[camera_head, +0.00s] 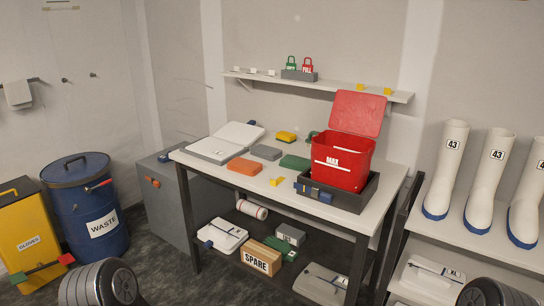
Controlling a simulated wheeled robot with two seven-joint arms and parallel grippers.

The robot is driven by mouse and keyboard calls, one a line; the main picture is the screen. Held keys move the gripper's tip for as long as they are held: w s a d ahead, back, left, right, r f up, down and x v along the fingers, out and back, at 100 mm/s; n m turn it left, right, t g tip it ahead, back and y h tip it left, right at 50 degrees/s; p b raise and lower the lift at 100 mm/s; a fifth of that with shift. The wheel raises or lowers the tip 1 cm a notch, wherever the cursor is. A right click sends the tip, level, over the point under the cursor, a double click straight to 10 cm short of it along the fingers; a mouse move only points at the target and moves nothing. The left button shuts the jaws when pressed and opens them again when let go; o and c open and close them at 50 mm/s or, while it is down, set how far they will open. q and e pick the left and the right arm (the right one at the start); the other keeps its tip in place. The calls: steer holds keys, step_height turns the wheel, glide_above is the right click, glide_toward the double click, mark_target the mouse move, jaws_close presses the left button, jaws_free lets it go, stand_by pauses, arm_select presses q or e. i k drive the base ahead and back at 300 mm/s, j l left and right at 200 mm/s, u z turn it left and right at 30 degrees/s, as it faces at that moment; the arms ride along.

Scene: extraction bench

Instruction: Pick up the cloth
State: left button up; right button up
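A light grey cloth (18,95) hangs over a short rail on the left wall, at the far left in the head view. It hangs beside two small wall hooks and is apart from the bench. Neither of my grippers is in view. Only dark, ribbed round parts of my arms show at the bottom left and bottom right, far from the cloth.
A blue waste drum (88,205) and a yellow gloves bin (35,232) stand below the cloth. The white bench (219,178) holds a red MAX bin (340,162), an open white case (213,149) and several small blocks. White boots (446,170) stand right.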

mark_target(267, 152)
steer(key=j+z, duration=0.1)
steer(key=z, duration=0.7)
steer(key=j+z, duration=0.35)
steer(key=j, duration=0.15)
steer(key=j+z, duration=0.3)
steer(key=j, duration=0.2)
steer(key=j+z, duration=0.35)
steer(key=j, duration=0.15)
steer(key=k+j, duration=0.1)
steer(key=j, duration=0.4)
steer(key=k+j+z, duration=0.1)
steer(key=j, duration=0.35)
steer(key=k+j, duration=0.1)
steer(key=j, duration=0.4)
steer(key=k+j+z, duration=0.1)
steer(key=j, duration=0.35)
steer(key=k+j+z, duration=0.1)
steer(key=j, duration=0.4)
steer(key=k+j, duration=0.15)
steer(key=j, duration=0.3)
steer(key=k+j+z, duration=0.1)
steer(key=j, duration=0.35)
steer(key=k+j, duration=0.2)
steer(key=j, duration=0.25)
